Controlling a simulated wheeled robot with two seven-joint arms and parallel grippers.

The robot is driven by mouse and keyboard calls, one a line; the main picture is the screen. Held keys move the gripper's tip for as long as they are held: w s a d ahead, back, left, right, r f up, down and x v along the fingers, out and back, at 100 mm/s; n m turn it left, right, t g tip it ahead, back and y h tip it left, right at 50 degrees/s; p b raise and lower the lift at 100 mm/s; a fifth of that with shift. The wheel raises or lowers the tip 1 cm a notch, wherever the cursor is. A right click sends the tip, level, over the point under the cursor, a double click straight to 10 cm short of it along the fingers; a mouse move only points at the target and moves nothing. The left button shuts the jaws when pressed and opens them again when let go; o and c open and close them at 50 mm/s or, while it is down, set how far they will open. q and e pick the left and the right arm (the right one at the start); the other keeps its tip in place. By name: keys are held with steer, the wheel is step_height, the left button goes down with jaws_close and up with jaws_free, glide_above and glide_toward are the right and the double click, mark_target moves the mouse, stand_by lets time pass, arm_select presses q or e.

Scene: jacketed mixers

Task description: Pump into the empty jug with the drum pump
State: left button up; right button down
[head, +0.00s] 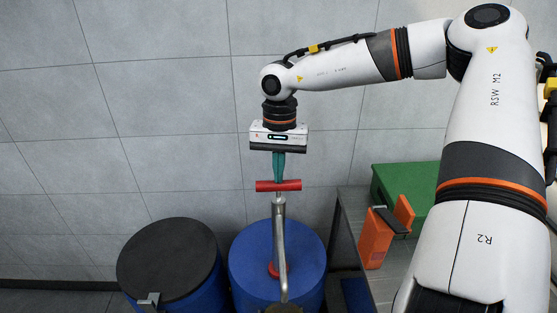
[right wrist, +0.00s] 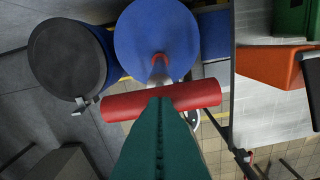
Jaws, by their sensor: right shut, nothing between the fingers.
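The drum pump (head: 279,228) stands upright on the blue drum (head: 247,262), with a red crossbar handle (head: 292,185) above its grey tube. In the right wrist view the red handle (right wrist: 200,96) crosses just past my fingertips, with the blue drum (right wrist: 135,40) below. My right gripper (head: 279,179) points down at the handle's middle, its green fingers (right wrist: 157,102) shut with nothing between them. The fingertips look touching or just above the bar; I cannot tell which. A grey pipe runs down the pump's front. I cannot clearly identify the empty jug. My left gripper is out of view.
A second blue drum with a black lid (head: 168,258) stands left of the pump drum. On the right, a bench (head: 355,203) holds an orange container (head: 374,240) with a dark handle and a green box (head: 405,180). A tiled wall (head: 160,110) is behind.

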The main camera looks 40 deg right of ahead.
steer(key=w+d+r, duration=0.1)
steer(key=r, duration=0.5)
steer(key=w+d+r+b, duration=0.1)
steer(key=w+d+r, duration=0.1)
steer(key=r, duration=0.4)
steer(key=shift+d+r, duration=0.25)
steer(key=shift+r, duration=0.1)
stand_by(0.9)
